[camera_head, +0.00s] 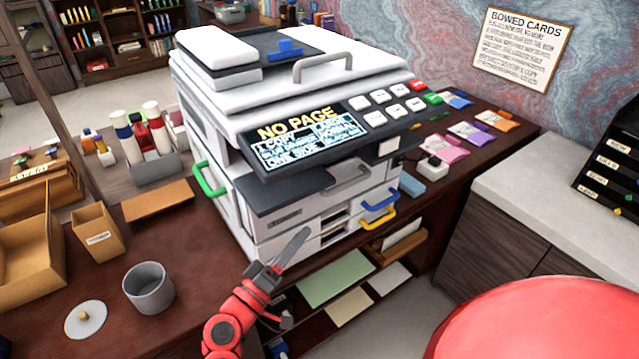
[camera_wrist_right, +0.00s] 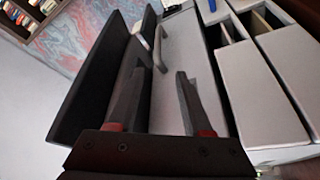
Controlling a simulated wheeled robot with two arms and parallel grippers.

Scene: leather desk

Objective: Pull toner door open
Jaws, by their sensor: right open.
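The copier (camera_head: 300,110) stands on the dark desk, its screen reading "NO PAGE". Its upper front panel carries a grey bar handle (camera_head: 349,180) and looks closed; I cannot read a toner label on it. A green handle (camera_head: 209,180) is on the left side; blue (camera_head: 380,201) and yellow (camera_head: 377,219) handles are low on the front. My right gripper (camera_head: 303,236) is in front of the lower front, apart from the grey handle. In the right wrist view, the gripper (camera_wrist_right: 163,76) is open and empty, and the grey handle (camera_wrist_right: 160,48) lies ahead beyond its fingertips. My left gripper is out of view.
A dark shelf-like ledge (camera_head: 290,190) juts out above my right gripper. A grey cup (camera_head: 149,288) and a round lid (camera_head: 86,318) are at the left front, near cardboard boxes (camera_head: 97,232). Paper sheets (camera_head: 336,277) lie on a shelf below the desk.

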